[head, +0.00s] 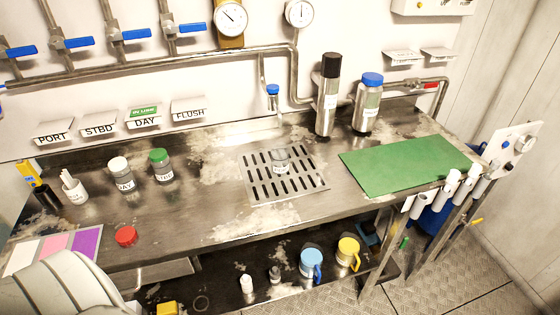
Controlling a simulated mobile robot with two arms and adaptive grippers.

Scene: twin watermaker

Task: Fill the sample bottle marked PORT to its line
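A clear, uncapped bottle (281,161) stands upright on the slotted drain grate (258,186), below a blue-topped spout (272,97). Its label is too small to read, and I cannot tell its fill level or line. A loose red cap (126,237) lies on the counter. A white-capped bottle (122,178), whose label seems to read DAY, and a green-capped bottle (161,168) stand to the left. The PORT sign (52,133) is at the far left of a row of wall signs. Blue valve handles (20,51) sit above on the pipes. Neither gripper is in view.
A green mat (408,164) lies bare at right. Mugs (311,263) sit on the lower shelf.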

